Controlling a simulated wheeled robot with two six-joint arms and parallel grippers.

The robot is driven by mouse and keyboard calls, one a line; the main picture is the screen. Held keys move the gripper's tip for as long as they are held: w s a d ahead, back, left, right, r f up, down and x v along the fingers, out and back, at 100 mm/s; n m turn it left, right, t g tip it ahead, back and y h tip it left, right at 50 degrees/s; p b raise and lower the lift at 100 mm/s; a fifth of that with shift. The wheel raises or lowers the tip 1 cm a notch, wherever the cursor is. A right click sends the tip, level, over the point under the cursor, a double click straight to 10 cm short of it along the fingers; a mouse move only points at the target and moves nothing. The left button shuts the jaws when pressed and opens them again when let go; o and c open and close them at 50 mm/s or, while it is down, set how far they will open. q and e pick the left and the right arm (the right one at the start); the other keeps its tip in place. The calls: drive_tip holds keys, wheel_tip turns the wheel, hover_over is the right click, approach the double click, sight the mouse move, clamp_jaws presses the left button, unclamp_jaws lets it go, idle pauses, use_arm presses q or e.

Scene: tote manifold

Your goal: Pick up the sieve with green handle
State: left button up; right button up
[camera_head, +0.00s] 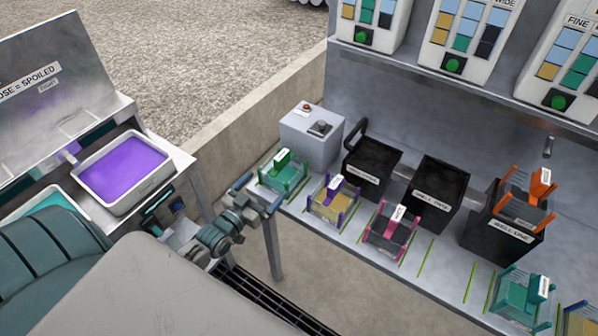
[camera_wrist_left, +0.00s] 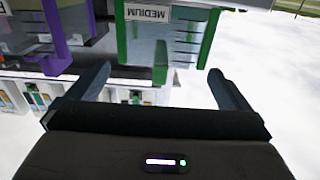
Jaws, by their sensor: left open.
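The sieve with green handle (camera_head: 282,172) stands at the left end of the metal bench in the head view. It has a green frame and a white label on top. In the left wrist view the green-framed sieve (camera_wrist_left: 207,40) appears upside down, with a label reading MEDIUM. My left gripper (camera_head: 262,194) is open and empty, just in front of the sieve at the bench edge. In the left wrist view its two fingers (camera_wrist_left: 160,74) are spread apart, with the sieve beyond the gap between them. My right gripper is not in view.
A purple-framed sieve (camera_head: 331,203) stands right beside the green one, then a pink one (camera_head: 390,231). Black bins (camera_head: 371,165) and a grey box (camera_head: 312,138) stand behind. A tray of purple liquid (camera_head: 124,168) is at the left. A bench leg (camera_head: 272,245) is near my gripper.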

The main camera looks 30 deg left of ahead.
sight(272, 179)
use_arm(q)
drive_tip(key=w+b, duration=0.1)
drive_tip(key=w, duration=0.1)
drive_tip(key=w+b, duration=0.1)
drive_tip(key=w, duration=0.2)
drive_tip(key=shift+d+f, duration=0.15)
drive_tip(key=w+b, duration=0.3)
drive_tip(key=b, duration=0.1)
drive_tip(key=shift+w, duration=0.25)
drive_tip(key=shift+w+b, duration=0.45)
drive_tip(key=shift+w, duration=0.15)
drive_tip(key=shift+d+r, duration=0.1)
drive_tip(key=shift+r, duration=0.2)
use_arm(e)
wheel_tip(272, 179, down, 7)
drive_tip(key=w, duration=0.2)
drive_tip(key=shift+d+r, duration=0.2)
use_arm(q)
drive_tip(key=shift+c, duration=0.4)
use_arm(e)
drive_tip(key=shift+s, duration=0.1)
use_arm(q)
drive_tip(key=c, duration=0.6)
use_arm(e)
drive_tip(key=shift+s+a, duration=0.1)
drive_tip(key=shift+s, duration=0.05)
